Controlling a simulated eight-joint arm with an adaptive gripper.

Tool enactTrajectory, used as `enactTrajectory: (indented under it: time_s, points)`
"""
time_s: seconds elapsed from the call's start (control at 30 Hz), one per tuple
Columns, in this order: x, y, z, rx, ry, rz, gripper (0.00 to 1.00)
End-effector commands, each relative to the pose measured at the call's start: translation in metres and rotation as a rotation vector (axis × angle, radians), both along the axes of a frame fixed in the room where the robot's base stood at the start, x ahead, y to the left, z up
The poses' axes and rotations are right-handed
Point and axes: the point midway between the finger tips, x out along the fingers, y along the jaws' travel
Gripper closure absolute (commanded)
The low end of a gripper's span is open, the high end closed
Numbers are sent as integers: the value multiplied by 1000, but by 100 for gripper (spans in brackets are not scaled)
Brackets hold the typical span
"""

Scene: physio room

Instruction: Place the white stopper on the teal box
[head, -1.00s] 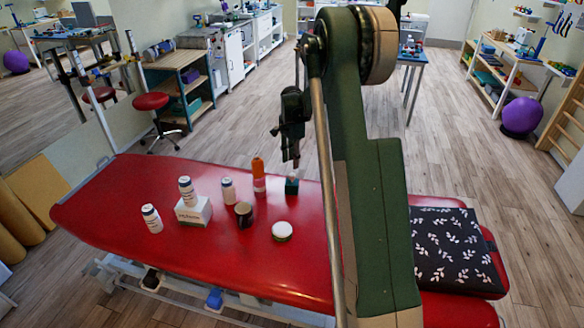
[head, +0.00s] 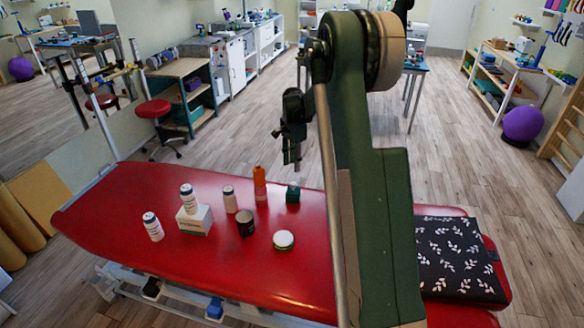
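The teal box (head: 293,194) is a small dark cube on the red treatment table, just right of the orange bottle. A small pale spot shows at its top, too small to identify. I cannot make out the white stopper for certain. My gripper (head: 297,166) hangs pointing down above the teal box in the picture, with a visible space between them. Its fingertips are dark and too small to tell whether they are open or hold anything.
On the red table (head: 130,220) stand white bottles (head: 153,227), one on a white carton (head: 195,220), an orange bottle (head: 260,183), a dark cup (head: 245,223) and a white-lidded tin (head: 284,240). A black leaf-patterned cushion (head: 455,262) lies right. My arm hides the table's middle.

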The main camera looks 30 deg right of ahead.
Motion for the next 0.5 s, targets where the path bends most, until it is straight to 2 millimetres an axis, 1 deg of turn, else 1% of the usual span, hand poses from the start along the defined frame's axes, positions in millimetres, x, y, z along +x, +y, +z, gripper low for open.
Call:
enactTrajectory:
  time_s: [0.13,0.27,0.37,0.5]
  points:
    - [-1,3,4,-1,-3,9,67]
    - [-6,10,14,-5,-12,32,67]
    - [-12,19,27,-9,-23,64,67]
    - [-22,36,50,-18,-45,125,67]
